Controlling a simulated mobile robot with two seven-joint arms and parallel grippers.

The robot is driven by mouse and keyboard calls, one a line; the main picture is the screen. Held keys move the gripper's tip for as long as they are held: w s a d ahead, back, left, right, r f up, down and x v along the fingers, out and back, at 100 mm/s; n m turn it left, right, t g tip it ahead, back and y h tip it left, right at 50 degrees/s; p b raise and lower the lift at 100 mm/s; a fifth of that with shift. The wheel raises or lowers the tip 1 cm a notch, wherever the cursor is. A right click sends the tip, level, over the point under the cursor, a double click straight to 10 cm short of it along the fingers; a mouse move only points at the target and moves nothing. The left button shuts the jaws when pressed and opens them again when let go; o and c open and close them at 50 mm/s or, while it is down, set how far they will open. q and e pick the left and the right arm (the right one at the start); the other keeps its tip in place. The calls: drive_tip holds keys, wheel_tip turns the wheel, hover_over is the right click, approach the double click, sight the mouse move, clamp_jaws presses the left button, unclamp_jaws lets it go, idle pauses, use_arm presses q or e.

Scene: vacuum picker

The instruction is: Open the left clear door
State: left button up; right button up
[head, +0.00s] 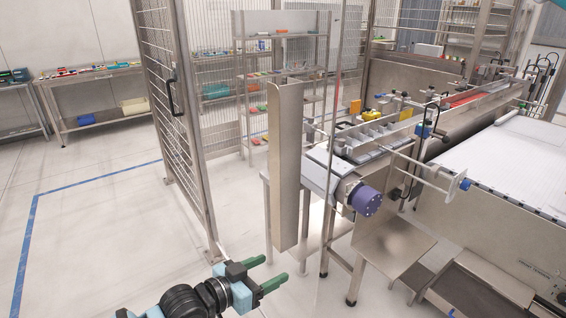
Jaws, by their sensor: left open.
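My left gripper (263,273) is low in the head view, left of centre. Its two green fingers are apart with nothing between them. A tall bent metal strip (285,165) stands upright above it, apart from the fingers; it looks like the pull edge of the left clear door. The clear pane itself is hard to make out; a thin upright line right of the strip may be its edge. I cannot tell for sure whether the door is shut or ajar. My right gripper is out of view.
A wire-mesh gate (165,80) with a black handle (172,97) stands to the left. Behind the strip are a machine with a purple round part (366,199) and a metal chute (393,245). A white conveyor bed (500,165) lies right. The floor at left is clear.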

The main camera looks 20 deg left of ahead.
use_arm(q)
drive_tip(key=w+a+r+m+h, duration=0.2)
drive_tip(key=w+r, duration=0.4)
drive_tip(key=r, duration=0.7)
drive_tip(key=t, duration=0.1)
approach(274, 137)
drive_tip(key=shift+h, duration=0.3)
drive_tip(key=b+x, duration=0.1)
drive_tip(key=x, duration=0.3)
drive_tip(key=shift+w+f, duration=0.2)
drive_tip(key=shift+w, duration=0.05)
drive_tip(key=shift+p+x, duration=0.4)
drive_tip(key=shift+x, duration=3.5)
